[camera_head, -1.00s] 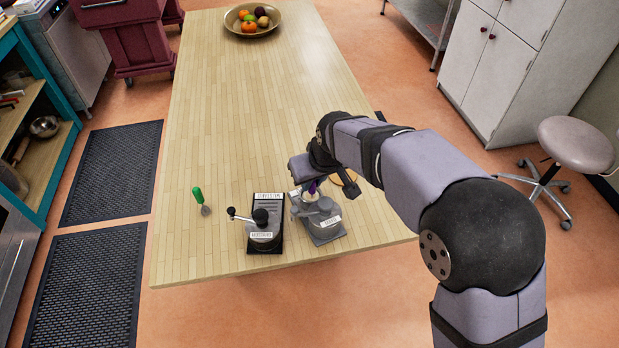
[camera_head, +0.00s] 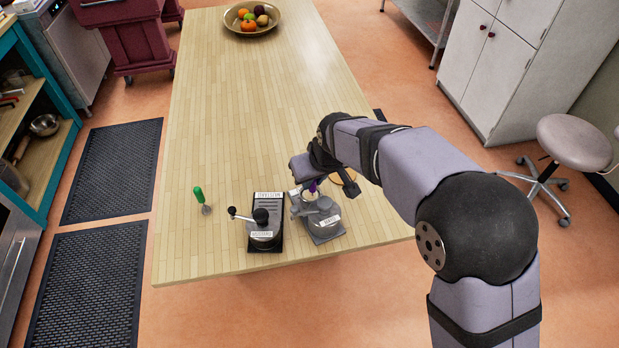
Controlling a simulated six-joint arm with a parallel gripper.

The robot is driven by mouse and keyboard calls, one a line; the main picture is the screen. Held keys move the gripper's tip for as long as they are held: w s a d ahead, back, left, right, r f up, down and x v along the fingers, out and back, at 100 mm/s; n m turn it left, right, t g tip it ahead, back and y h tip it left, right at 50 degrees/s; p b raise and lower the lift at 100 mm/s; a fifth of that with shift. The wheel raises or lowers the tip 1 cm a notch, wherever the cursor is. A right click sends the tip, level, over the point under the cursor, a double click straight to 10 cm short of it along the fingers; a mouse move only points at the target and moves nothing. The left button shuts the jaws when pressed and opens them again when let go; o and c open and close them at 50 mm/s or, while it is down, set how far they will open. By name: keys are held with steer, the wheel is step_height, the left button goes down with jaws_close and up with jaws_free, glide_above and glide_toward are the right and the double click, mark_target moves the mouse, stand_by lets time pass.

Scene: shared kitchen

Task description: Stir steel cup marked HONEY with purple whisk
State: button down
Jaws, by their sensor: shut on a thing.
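My gripper (camera_head: 304,190) is over the near part of the wooden table and is shut on the purple whisk (camera_head: 313,187). Only a small purple part of the whisk shows beneath my gripper. A grey steel cup (camera_head: 322,210) with a short white label is right below and in front of my gripper; the label is too small to read surely but looks like HONEY. Whether the whisk's lower end is inside this cup cannot be told.
A green-handled whisk (camera_head: 201,199) is further left. A fruit bowl (camera_head: 251,31) is at the far end; the table's middle is clear.

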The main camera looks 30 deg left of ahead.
steer(key=shift+w+a+p, duration=0.2)
steer(key=shift+w+p, duration=0.1)
steer(key=shift+w, duration=0.05)
steer(key=shift+a, duration=0.35)
steer(key=shift+s, duration=0.6)
steer(key=shift+w+d, duration=0.1)
steer(key=shift+d, duration=0.45)
steer(key=shift+w, duration=0.35)
steer(key=shift+w+a+p, duration=0.2)
steer(key=shift+a+p, duration=0.15)
steer(key=shift+p, duration=0.1)
steer(key=shift+s+a, duration=0.35)
steer(key=shift+d, duration=0.35)
